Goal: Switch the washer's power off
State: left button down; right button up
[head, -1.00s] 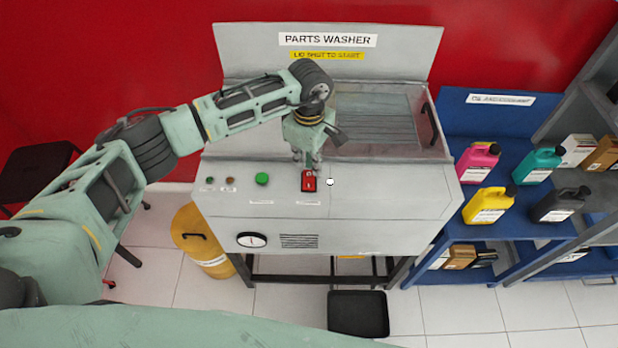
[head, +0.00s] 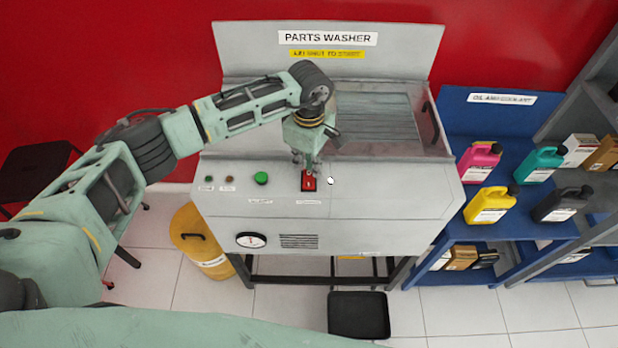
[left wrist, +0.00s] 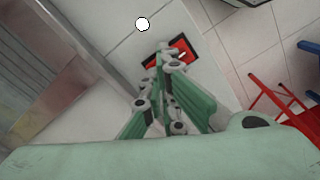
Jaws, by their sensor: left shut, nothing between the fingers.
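The parts washer (head: 390,190) is a grey cabinet with a raised back lid labelled "PARTS WASHER". Its red power switch (head: 308,184) sits in a dark frame on the sloped front panel. My left gripper (head: 308,170) comes down from above, shut and empty, with its fingertips at the upper edge of the switch. In the left wrist view, the fingertips (left wrist: 172,62) overlap the red switch (left wrist: 184,48) and hide part of it. I cannot tell for certain whether they touch it. My right gripper is not in view.
A green button (head: 261,179) and two small lamps are left of the switch; a small white knob (head: 331,181) is close to its right. A gauge (head: 251,240) is lower down. A blue shelf (head: 540,230) with several bottles stands at right, a yellow bin (head: 203,245) at left.

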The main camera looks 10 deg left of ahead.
aim_at(309, 172)
pick_arm(q)
jog(key=shift+f+b, duration=0.5)
jog(key=shift+f, duration=0.05)
jog(key=shift+r, duration=0.15)
jog(key=shift+r+p, duration=0.5)
jog(key=shift+r, duration=0.4)
jog(key=shift+r+p, duration=1)
jog(key=shift+r, duration=1.5)
